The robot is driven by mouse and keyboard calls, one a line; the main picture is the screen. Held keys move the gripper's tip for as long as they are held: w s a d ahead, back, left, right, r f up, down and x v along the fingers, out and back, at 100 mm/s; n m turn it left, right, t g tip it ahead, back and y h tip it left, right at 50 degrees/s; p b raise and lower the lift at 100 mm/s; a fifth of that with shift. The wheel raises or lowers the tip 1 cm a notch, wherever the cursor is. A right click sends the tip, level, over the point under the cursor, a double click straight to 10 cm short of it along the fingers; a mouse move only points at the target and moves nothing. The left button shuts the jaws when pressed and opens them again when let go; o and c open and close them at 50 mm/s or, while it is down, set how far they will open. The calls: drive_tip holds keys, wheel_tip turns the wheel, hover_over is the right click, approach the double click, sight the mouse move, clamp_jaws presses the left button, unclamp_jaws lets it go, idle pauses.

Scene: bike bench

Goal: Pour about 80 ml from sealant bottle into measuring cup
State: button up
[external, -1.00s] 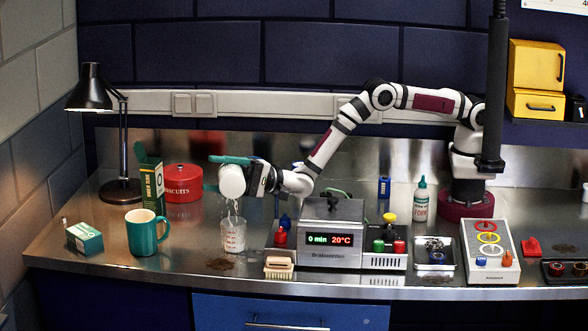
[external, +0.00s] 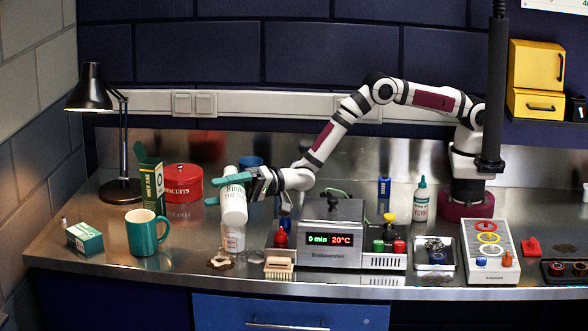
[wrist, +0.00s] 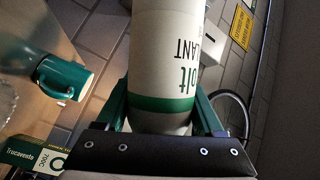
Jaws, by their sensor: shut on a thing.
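The white sealant bottle (external: 235,207) with green lettering is between the teal fingers of my gripper (external: 226,191), which is shut on it. The bottle stands nearly upright in the external view, and no stream shows. Its lower end overlaps the rim of the clear measuring cup (external: 234,241); I cannot tell whether they touch. The cup stands on the bench, its fill level unclear. In the wrist view the bottle (wrist: 166,55) runs up from between my fingers, with a green band near them. Its mouth is out of that view.
A teal mug (external: 146,232) stands left, a red tin (external: 183,184) and green carton (external: 152,188) behind. A brush (external: 279,268) and a display unit (external: 330,238) are close on the right.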

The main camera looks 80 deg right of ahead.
sight(219, 207)
drive_tip(key=shift+d+f+n+g+h, duration=0.1)
drive_tip(key=shift+f+n+g+h, duration=0.4)
drive_tip(key=shift+n, duration=0.6)
drive_tip(key=n+h, duration=0.1)
drive_tip(key=a+f+n+h, duration=0.1)
drive_tip(key=n, duration=0.1)
drive_tip(key=n+g, duration=0.1)
drive_tip(key=n, duration=0.1)
drive_tip(key=shift+s+a+f+h, duration=0.3)
drive_tip(key=shift+a+f+h, duration=0.1)
drive_tip(key=shift+s+a+f+n+h, duration=0.15)
drive_tip(key=shift+a+f+n+h, duration=0.25)
drive_tip(key=shift+f+n, duration=0.3)
drive_tip(key=shift+s+a+f+n+h, duration=0.1)
drive_tip(key=shift+a+f+n+h, duration=0.2)
drive_tip(key=shift+f+n+h, duration=0.35)
drive_tip(key=shift+r, duration=0.25)
